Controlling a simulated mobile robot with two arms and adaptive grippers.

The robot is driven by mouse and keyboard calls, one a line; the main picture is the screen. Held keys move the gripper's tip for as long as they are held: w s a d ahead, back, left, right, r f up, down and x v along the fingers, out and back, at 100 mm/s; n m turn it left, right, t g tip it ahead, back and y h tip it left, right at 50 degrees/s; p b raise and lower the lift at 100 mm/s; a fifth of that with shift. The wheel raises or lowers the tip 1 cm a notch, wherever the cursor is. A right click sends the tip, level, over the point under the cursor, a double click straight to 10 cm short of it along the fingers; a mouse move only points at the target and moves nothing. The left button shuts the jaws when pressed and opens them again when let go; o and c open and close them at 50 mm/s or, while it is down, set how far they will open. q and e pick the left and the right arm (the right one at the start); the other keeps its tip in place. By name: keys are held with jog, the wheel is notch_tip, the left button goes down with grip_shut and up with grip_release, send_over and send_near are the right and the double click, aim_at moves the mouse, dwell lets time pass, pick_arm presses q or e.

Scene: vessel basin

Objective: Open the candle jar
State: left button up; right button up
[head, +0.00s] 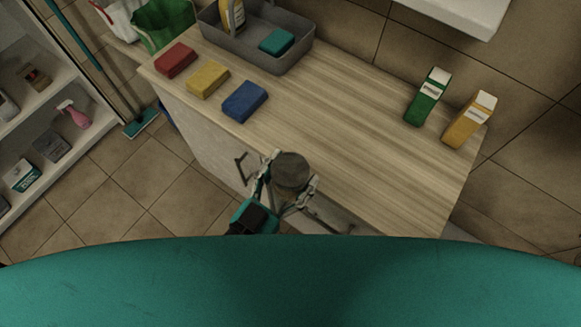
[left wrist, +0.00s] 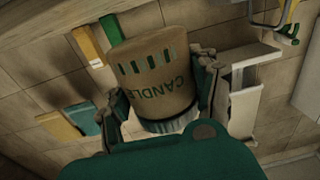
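The candle jar (head: 291,179) is between the fingers of my left gripper (head: 288,188) at the front edge of the counter in the head view. Its round top is dark grey and looks closed. In the left wrist view the jar (left wrist: 155,75) is brown, with CANDLE lettering, green bars and a pale ribbed band near the palm. The fingers of my left gripper (left wrist: 162,100) press on both its sides.
The wooden counter (head: 330,120) carries red (head: 176,60), yellow (head: 208,79) and blue (head: 245,101) blocks, a grey caddy (head: 262,62), a green carton (head: 428,97) and a yellow carton (head: 469,118). Its middle is clear. A white shelf unit (head: 45,117) stands left.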

pick_arm(q)
jog(key=c, duration=1.1)
jog(key=shift+c, duration=0.3)
jog(key=w+a+r+n+t+y, duration=0.1)
jog(key=w+a+n+y, duration=0.2)
jog(key=a, duration=0.6)
jog(key=w+a+r+n+t+y, duration=0.1)
jog(key=w+a+n+t+y, duration=0.1)
jog(key=a+y, duration=0.5)
jog(key=w+a+n, duration=0.1)
jog(key=a, duration=0.2)
jog(key=shift+r+n, duration=0.3)
jog(key=shift+n, duration=0.1)
